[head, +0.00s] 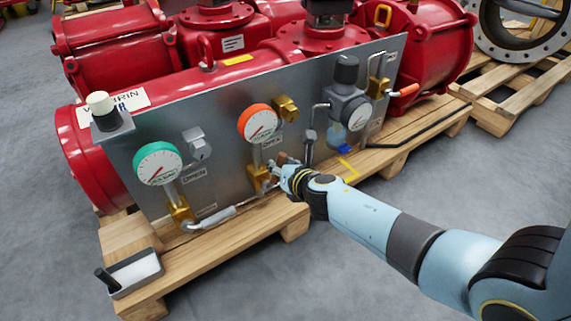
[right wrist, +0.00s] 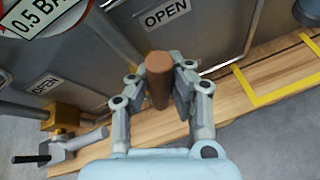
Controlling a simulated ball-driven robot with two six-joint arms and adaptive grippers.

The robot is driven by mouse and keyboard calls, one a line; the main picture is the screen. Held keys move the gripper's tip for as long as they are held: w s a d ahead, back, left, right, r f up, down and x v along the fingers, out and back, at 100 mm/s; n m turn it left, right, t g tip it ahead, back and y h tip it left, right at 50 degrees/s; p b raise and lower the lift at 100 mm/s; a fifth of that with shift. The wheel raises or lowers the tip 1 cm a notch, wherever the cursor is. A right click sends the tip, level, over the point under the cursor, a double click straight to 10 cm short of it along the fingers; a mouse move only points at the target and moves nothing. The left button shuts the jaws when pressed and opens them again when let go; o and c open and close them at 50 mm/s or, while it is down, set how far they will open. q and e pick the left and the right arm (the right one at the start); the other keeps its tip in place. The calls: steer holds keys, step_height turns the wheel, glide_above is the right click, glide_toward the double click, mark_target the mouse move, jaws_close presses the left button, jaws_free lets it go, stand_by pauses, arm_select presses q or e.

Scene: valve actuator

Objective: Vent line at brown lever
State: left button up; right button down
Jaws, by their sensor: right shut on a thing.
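The brown lever (right wrist: 158,80) stands between the two fingers of my right gripper (right wrist: 158,92) in the right wrist view, its rounded end showing. The right gripper is shut on it. In the head view the brown lever (head: 284,158) is small and partly hidden by the gripper (head: 272,170). It sits at the brass valve (head: 258,178) below the orange-rimmed gauge (head: 258,124), on the grey panel (head: 232,160). An "OPEN" label (right wrist: 166,13) is on the panel above the lever in the wrist view. My left gripper is not in view.
A green-rimmed gauge (head: 158,163) and a grey-white lever (head: 217,218) are on the panel's left. A regulator (head: 347,100) and an orange lever (head: 403,91) are on its right. A tray (head: 135,272) stands on the wooden pallet (head: 220,258). Red machinery stands behind.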

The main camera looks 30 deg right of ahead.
steer(key=shift+a+r+n+h, duration=0.1)
steer(key=shift+a+n+h, duration=0.3)
steer(key=shift+a, duration=0.35)
steer(key=shift+a+b, duration=0.2)
steer(key=shift+b, duration=0.25)
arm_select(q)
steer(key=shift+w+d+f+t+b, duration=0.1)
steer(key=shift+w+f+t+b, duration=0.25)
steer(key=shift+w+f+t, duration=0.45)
arm_select(e)
steer(key=shift+a+r+n+h, duration=0.15)
steer(key=shift+a+n+h, duration=0.3)
steer(key=shift+n+h, duration=0.15)
steer(key=c, duration=1.2)
jaws_free()
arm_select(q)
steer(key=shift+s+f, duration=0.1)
arm_select(e)
steer(key=shift+o, duration=0.2)
steer(key=shift+s, duration=0.1)
